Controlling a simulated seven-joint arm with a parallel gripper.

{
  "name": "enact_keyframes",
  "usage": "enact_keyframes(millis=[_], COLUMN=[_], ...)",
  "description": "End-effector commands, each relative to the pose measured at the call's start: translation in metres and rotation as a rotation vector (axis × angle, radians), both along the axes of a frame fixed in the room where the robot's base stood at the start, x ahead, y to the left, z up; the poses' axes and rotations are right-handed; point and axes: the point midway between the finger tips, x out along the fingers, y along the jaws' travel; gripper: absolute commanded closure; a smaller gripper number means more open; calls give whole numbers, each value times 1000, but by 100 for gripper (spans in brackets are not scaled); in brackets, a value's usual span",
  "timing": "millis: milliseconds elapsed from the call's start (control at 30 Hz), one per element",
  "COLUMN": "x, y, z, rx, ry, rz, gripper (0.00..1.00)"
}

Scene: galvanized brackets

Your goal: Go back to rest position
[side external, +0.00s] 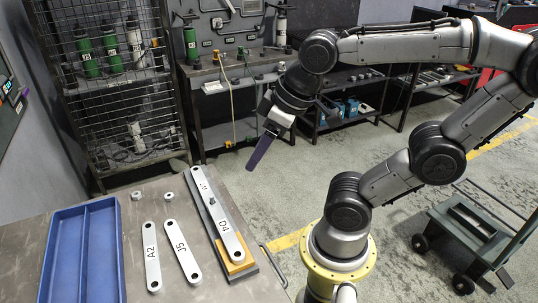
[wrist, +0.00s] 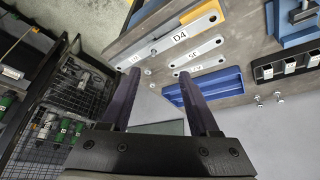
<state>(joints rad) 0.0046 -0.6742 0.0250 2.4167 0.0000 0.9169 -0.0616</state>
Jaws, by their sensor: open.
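My gripper (side external: 262,152) hangs in the air beyond the table's far right corner in the side view, with its dark fingers pointing down. In the wrist view its two fingers (wrist: 160,78) are spread apart with nothing between them. A silver bracket marked D4 (side external: 226,228) lies on a long grey fixture with an orange block (side external: 240,262) under its near end. Another labelled plate section (side external: 200,184) lies at the fixture's far end. Brackets A2 (side external: 151,268) and J5 (side external: 183,256) lie flat on the table to its left. My gripper touches none of them.
A blue divided tray (side external: 83,208) sits at the table's left. Two nuts (side external: 136,196) lie near the far edge. A wire rack (side external: 120,110) and a workbench (side external: 215,80) stand behind. A cart (side external: 470,235) stands right. Open floor surrounds my gripper.

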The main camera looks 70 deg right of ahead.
Motion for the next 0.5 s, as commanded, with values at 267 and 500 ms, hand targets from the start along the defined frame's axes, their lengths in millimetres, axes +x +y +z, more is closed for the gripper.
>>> enact_keyframes(millis=[267, 500], x=[-20, -20], y=[1, 1], z=[-11, -11], rx=[30, 29], ry=[-36, -35], rz=[-53, -52], gripper=[38, 38])
